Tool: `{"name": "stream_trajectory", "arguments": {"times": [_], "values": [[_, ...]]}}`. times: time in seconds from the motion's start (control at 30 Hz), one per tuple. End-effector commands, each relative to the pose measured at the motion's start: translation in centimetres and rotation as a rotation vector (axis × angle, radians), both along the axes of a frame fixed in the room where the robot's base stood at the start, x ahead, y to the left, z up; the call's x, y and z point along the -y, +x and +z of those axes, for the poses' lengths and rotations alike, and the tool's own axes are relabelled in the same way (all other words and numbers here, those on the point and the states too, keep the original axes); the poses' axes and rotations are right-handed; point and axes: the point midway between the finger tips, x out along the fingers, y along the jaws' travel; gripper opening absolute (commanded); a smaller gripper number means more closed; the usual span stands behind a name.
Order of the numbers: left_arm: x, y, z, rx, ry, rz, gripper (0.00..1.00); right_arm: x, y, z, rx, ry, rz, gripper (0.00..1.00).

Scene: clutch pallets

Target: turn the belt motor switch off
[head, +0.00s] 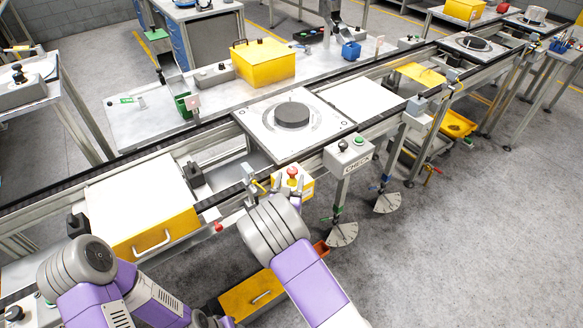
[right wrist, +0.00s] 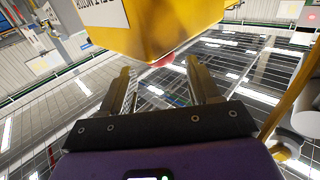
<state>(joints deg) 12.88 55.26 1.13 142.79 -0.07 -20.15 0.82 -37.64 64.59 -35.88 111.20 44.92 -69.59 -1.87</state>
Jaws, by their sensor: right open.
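The belt motor switch is a yellow box (head: 305,187) with a red knob (head: 292,172) on top, at the front edge of the line in the head view. In the right wrist view the yellow box (right wrist: 150,25) hangs upside down in the picture with part of its label showing, and the red knob (right wrist: 160,63) peeks out below it. My right gripper (right wrist: 163,80) is open and empty, its fingers on either side of the line towards the knob. In the head view my right gripper (head: 262,184) is just left of the box. My left gripper is mostly hidden behind its arm at the lower left.
A control box with a black knob and green button (head: 348,152) stands right of the switch. A pallet with a dark disc (head: 291,116) sits on the line behind it. A yellow drawer with a handle (head: 152,240) is to the left.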

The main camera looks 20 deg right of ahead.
Motion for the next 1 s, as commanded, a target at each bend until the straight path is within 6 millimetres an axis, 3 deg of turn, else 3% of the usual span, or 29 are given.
{"name": "stream_trajectory", "arguments": {"times": [0.3,0.63,1.0], "values": [[0.0,0.1,-0.2,0.002,0.000,0.001,0.43,1.8,3.8,-0.1,-0.002,0.001,-0.001,0.62],[0.0,0.1,-0.2,0.002,0.000,0.001,0.43,2.0,4.2,-0.1,-0.003,0.000,0.000,0.62],[0.0,0.1,-0.2,0.002,0.000,0.001,0.43,2.0,4.2,-0.1,-0.003,0.000,0.000,0.09]]}}
